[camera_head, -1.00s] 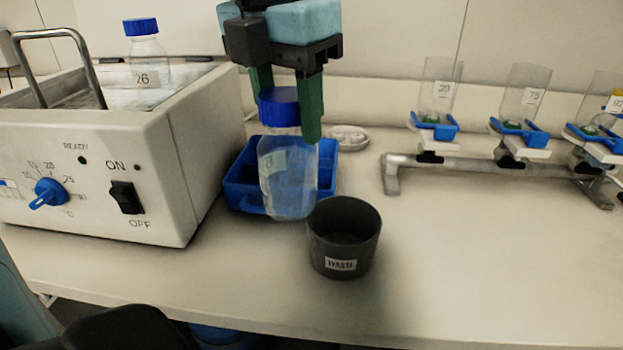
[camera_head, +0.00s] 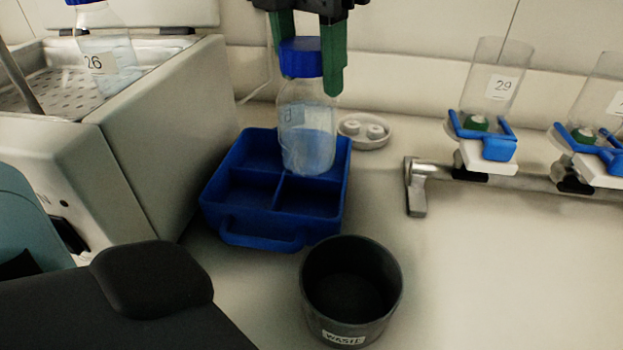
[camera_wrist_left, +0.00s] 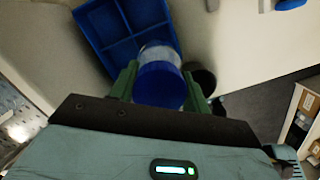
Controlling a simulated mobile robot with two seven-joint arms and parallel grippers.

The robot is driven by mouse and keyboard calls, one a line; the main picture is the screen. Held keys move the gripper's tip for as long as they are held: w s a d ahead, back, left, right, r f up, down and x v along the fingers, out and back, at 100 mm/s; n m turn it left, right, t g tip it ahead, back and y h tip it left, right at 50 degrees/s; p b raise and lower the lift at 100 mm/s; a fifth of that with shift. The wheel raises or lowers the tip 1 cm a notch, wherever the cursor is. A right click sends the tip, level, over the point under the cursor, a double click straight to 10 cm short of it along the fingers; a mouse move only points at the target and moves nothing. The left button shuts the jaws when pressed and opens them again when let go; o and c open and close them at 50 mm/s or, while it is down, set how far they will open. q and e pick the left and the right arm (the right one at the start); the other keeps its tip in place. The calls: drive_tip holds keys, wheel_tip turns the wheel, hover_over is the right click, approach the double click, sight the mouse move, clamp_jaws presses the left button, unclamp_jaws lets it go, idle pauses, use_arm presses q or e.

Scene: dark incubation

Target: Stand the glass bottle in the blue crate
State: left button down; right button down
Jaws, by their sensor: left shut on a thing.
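The glass bottle (camera_head: 307,128) is clear, with a blue cap, a label and some liquid in it. It is upright. My left gripper (camera_head: 310,65), with green fingers, is shut on it at the cap; the wrist view also shows the gripper (camera_wrist_left: 161,88) around the blue cap (camera_wrist_left: 160,86). The blue crate (camera_head: 270,240) stands on the bench with several compartments and a front handle. In the head view the bottle appears over the crate's right part, its base overlapping the dividers. I cannot tell whether it touches the crate. The crate (camera_wrist_left: 92,32) lies beyond the bottle in the wrist view. My right gripper is not in view.
A grey waste cup (camera_head: 350,292) stands in front of the crate. A water bath (camera_head: 150,120) holding bottle 26 (camera_head: 107,62) is at left. A small white dish (camera_head: 363,131) lies behind right. A rack with tubes (camera_head: 493,85) is at right; the front-right bench is clear.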

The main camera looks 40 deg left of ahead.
sight(309, 143)
use_arm(q)
drive_tip(key=shift+s+f, duration=0.1)
drive_tip(key=shift+f+b, duration=0.45)
drive_tip(key=shift+f, duration=4.35)
drive_tip(key=shift+d, duration=0.1)
drive_tip(key=shift+f, duration=0.2)
drive_tip(key=c, duration=0.7)
unclamp_jaws()
drive_tip(key=shift+r, duration=0.1)
drive_tip(key=r, duration=0.4)
drive_tip(key=s+r+p, duration=0.1)
drive_tip(key=r, duration=0.7)
drive_tip(key=shift+s, duration=0.25)
